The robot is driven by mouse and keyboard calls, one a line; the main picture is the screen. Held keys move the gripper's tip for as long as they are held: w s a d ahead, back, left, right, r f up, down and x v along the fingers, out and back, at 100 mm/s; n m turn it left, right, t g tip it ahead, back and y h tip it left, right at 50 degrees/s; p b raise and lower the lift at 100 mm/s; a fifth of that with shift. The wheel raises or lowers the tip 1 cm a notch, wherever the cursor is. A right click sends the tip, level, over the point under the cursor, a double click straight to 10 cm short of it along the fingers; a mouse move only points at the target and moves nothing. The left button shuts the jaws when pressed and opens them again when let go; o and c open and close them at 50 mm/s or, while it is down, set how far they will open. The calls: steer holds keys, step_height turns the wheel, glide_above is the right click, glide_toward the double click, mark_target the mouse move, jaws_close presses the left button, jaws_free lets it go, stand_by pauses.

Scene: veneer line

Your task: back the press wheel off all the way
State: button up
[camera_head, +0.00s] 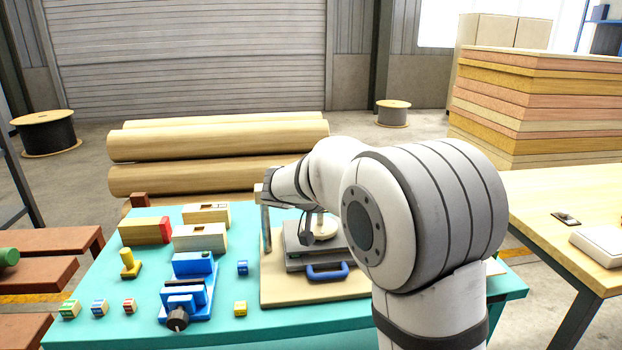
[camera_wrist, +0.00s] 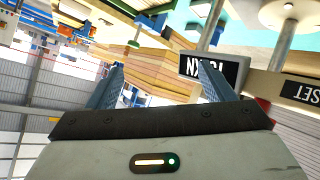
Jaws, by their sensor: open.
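The press (camera_head: 300,262) stands on a pale board on the teal bench, partly hidden by my arm. A pale round disc, which looks like the press wheel (camera_head: 325,231), shows beside my arm over the grey press plate. In the wrist view, a pale disc (camera_wrist: 288,11) on a metal post sits at the upper right edge, cut off by the frame. My gripper (camera_wrist: 160,72) is open, with nothing between its fingers. The disc lies outside the fingers, to the right of them. In the head view my arm hides most of the gripper.
A blue handle (camera_head: 327,272) sits at the press front. A blue vise (camera_head: 188,290), wooden blocks (camera_head: 200,238) and small coloured cubes stand left of it. In the wrist view, dark labels (camera_wrist: 300,90) are close by at right. Logs lie behind the bench; another table (camera_head: 560,195) stands right.

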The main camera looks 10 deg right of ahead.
steer(key=w+a+m+t+h+b, duration=0.1)
steer(key=w+a+m+t+h, duration=0.15)
steer(key=w+a, duration=0.35)
steer(key=w+a+m+t+h, duration=0.1)
steer(key=w+a+t, duration=0.3)
steer(key=w, duration=0.4)
steer(key=shift+n+g+y, duration=0.25)
steer(key=x, duration=0.2)
steer(key=p+x, duration=0.1)
steer(key=x, duration=0.4)
steer(key=shift+w+d+r, duration=0.2)
steer(key=shift+d+r, duration=0.05)
steer(key=shift+r, duration=0.1)
steer(key=shift+c, duration=0.3)
steer(key=c, duration=0.9)
